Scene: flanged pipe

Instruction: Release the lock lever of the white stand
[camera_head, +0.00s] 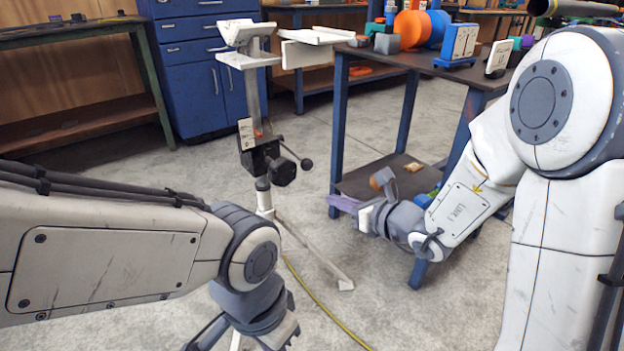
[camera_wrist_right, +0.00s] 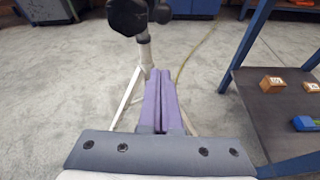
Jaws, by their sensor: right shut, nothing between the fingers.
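The white stand (camera_head: 254,98) stands upright left of centre in the head view, with a V-shaped cradle on top. A black clamp block (camera_head: 259,156) sits on its column, with a dark star knob (camera_head: 283,173). The lock lever (camera_head: 306,164), a thin arm with a black ball end, sticks out to the right of the block. In the right wrist view, the clamp parts (camera_wrist_right: 128,16) show at the top edge, partly cut off. My right gripper (camera_head: 332,200), with purple fingers (camera_wrist_right: 160,72), is shut and empty, below and right of the lever, apart from it. My left fingers are out of view.
A blue-legged workbench (camera_head: 340,130) stands right of the stand, with a low shelf (camera_wrist_right: 275,115) holding small blocks. The stand's splayed leg (camera_head: 315,255) and a yellow cable (camera_head: 320,305) lie on the floor. My left forearm crosses the lower left.

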